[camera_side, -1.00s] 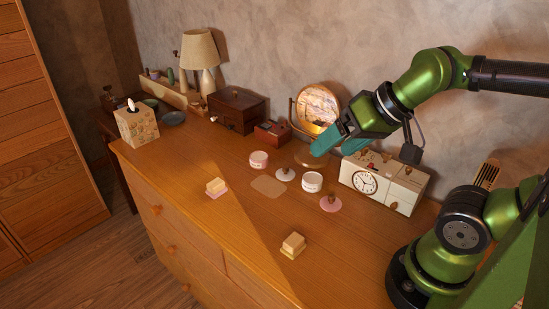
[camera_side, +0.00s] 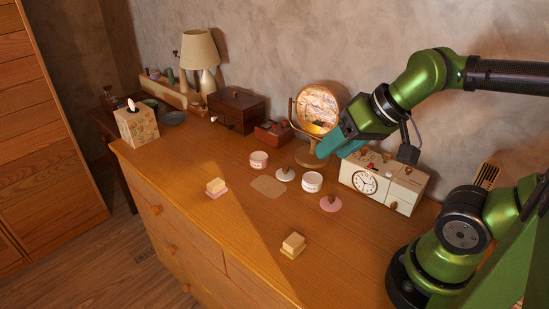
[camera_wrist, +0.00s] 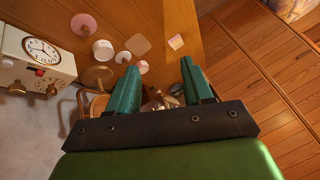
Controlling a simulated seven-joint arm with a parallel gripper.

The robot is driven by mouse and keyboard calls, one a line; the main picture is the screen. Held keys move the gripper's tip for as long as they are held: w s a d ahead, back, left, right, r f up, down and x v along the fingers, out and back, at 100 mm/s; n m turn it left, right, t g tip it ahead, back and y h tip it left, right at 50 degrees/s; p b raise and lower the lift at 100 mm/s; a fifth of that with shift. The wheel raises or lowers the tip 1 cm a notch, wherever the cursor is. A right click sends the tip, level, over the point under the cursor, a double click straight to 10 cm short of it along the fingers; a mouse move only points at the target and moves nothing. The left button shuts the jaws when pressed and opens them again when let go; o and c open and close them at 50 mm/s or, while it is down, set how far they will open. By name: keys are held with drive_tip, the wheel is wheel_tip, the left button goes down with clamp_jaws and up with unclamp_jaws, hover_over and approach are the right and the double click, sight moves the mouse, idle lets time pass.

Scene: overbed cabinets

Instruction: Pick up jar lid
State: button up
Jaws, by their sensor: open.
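Two knobbed lids lie flat on the wooden dresser top. The white lid (camera_side: 285,175) is between the two jars, and the pink lid (camera_side: 331,204) is right of the white jar (camera_side: 312,182). In the wrist view the white lid (camera_wrist: 123,58) and pink lid (camera_wrist: 83,24) are up and left of my fingers. The pink jar (camera_side: 259,160) also stands on the dresser top. My gripper (camera_side: 328,151) is open and empty, raised above the dresser near the mirror and clock. It also shows in the wrist view (camera_wrist: 159,65), with nothing between its teal fingers.
A round mirror (camera_side: 317,108) and a cream clock box (camera_side: 384,184) stand close to my gripper. A flat tan mat (camera_side: 268,187) and two small stacked blocks, left (camera_side: 216,187) and front (camera_side: 293,244), lie on the dresser. The dresser's front middle is mostly clear.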

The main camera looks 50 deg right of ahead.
drive_tip(key=w+d+f+g+h, duration=0.15)
drive_tip(key=w+d+g, duration=0.3)
drive_tip(key=w, duration=0.65)
drive_tip(key=n+g, duration=0.3)
drive_tip(key=n, duration=0.4)
hover_over(286, 167)
wheel_tip(286, 167, down, 4)
drive_tip(key=f, duration=0.1)
drive_tip(key=shift+t+h, duration=0.25)
wheel_tip(286, 167, down, 10)
drive_tip(key=shift+s+f, duration=0.1)
drive_tip(key=shift+s, duration=0.05)
drive_tip(key=shift+w+f, duration=0.2)
drive_tip(key=shift+f, duration=2.65)
clamp_jaws()
